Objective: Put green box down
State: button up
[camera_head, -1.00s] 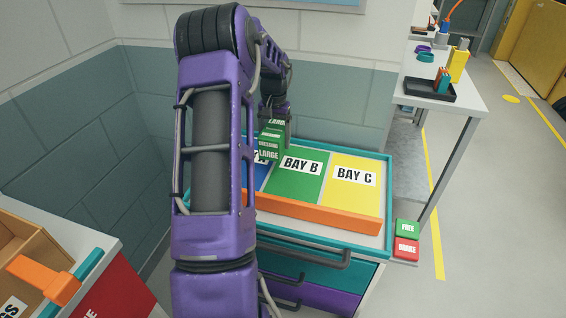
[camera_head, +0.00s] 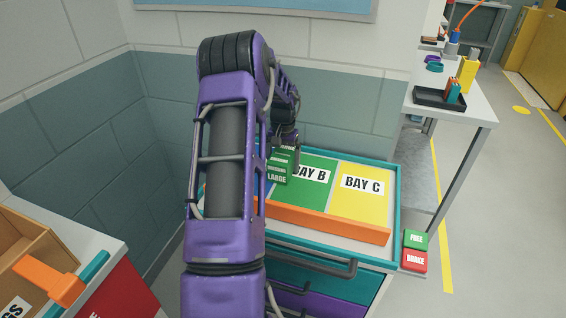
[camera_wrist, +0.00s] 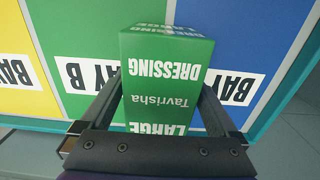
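The green box (camera_head: 281,168) is marked DRESSING and LARGE. In the wrist view the green box (camera_wrist: 165,75) fills the middle, between the two fingers. My gripper (camera_wrist: 163,88) is shut on its sides. In the head view my gripper (camera_head: 284,145) is partly hidden behind my arm. The box is over the left part of the tray top, by the border of green BAY B (camera_head: 318,190) and the blue bay (camera_wrist: 260,50). My arm hides most of the blue bay in the head view. I cannot tell whether the box touches the surface.
Yellow BAY C (camera_head: 360,203) is empty. An orange bar (camera_head: 330,223) runs along the tray's front, with a teal rim (camera_head: 398,190) around it. FREE (camera_head: 415,240) and BRAKE (camera_head: 414,261) buttons are at right. A wall stands behind; a white table (camera_head: 470,108) is at right.

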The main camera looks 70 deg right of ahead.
aim_at(283, 153)
jog(key=shift+r, duration=0.1)
notch_tip(283, 153, up, 12)
jog(key=shift+r+p, duration=0.1)
jog(key=shift+p, duration=0.4)
dwell(0.5)
